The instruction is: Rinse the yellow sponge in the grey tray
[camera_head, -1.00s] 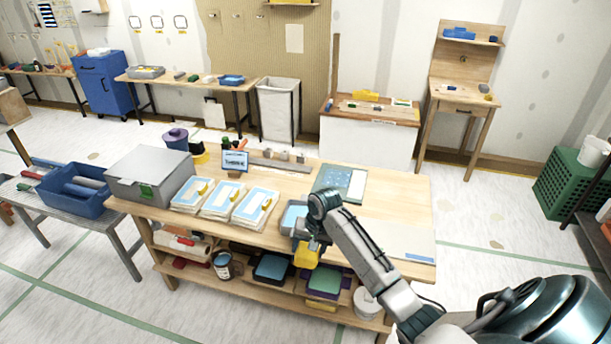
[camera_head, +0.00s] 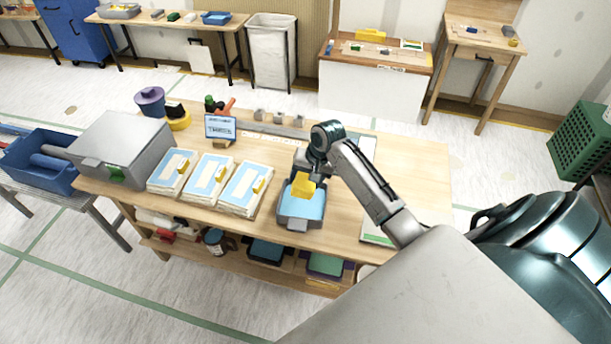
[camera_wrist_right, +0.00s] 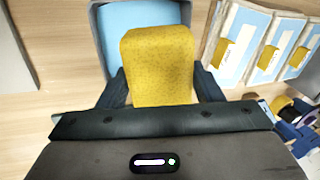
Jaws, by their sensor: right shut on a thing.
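The yellow sponge (camera_head: 303,186) is held by my right gripper (camera_head: 312,178), which is shut on it. In the right wrist view the sponge (camera_wrist_right: 160,62) sits between the two dark fingers of the gripper (camera_wrist_right: 160,92). The grey tray (camera_head: 298,224) holds light blue water and stands on the wooden table. The sponge is over the tray's opening; I cannot tell whether it touches the water. The tray's rim (camera_wrist_right: 97,45) shows behind the sponge in the right wrist view. My left gripper is not in view.
Three stacks of blue-and-white sheets with yellow pieces (camera_head: 208,178) lie left of the tray. A grey box (camera_head: 122,148) stands at the table's left end. A small screen (camera_head: 220,128) and a long ruler-like bar (camera_head: 268,128) are behind.

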